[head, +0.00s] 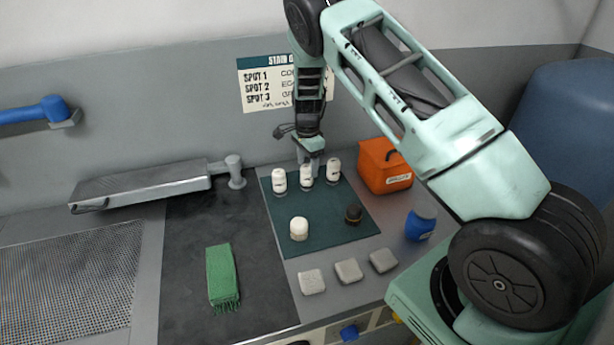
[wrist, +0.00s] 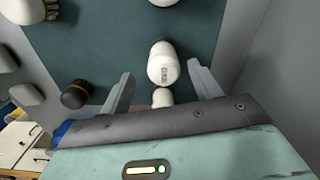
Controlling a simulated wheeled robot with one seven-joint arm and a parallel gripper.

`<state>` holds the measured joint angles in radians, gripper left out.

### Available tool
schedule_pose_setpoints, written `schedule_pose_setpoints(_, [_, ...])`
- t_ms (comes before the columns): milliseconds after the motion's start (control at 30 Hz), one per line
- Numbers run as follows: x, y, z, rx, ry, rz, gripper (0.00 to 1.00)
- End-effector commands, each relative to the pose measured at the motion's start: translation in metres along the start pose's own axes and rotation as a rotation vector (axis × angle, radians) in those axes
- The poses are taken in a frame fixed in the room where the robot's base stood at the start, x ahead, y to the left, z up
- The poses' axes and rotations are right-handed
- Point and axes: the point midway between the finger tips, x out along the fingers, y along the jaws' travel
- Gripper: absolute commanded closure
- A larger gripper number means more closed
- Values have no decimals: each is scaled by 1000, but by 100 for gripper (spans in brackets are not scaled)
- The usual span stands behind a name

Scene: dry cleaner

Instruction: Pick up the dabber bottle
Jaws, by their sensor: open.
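Three white bottles with dark markings stand upright in a row at the back of the dark green mat (head: 325,216): a left one (head: 279,181), a middle one (head: 306,178) and a right one (head: 333,171). I cannot tell which is the dabber bottle. My gripper (head: 316,174) points down at the row, near the middle and right bottles. In the wrist view my gripper (wrist: 160,70) is open, with a labelled white bottle (wrist: 163,66) between or just beyond its fingertips. A smaller white part (wrist: 162,97) shows nearer the palm, partly hidden.
A cream brush (head: 299,229) and a dark brush (head: 353,213) stand on the mat's front half. An orange box (head: 385,166) and a blue container (head: 420,223) stand right of it. Grey pads (head: 348,271) lie in front; a green cloth (head: 222,277) lies left. The wall is close behind.

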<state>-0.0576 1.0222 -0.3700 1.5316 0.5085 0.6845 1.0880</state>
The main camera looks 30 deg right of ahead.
Motion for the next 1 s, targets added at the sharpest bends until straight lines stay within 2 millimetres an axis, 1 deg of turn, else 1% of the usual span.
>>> schedule_pose_setpoints(167, [8, -1, 0, 0, -1, 2, 37])
schedule_pose_setpoints(500, [48, -4, -1, 0, -1, 3, 37])
schedule_pose_setpoints(633, [53, -5, -1, -1, -1, -1, 37])
schedule_pose_setpoints(800, [54, -5, -1, -1, -1, -1, 37])
schedule_pose_setpoints(833, [54, -5, -1, -1, -1, -1, 40])
schedule_pose_setpoints(867, [54, -5, -1, -1, -1, -1, 48])
schedule_pose_setpoints(900, [54, -5, -1, -1, -1, 0, 59])
schedule_pose_setpoints(1000, [54, -5, -1, -1, -1, 0, 86])
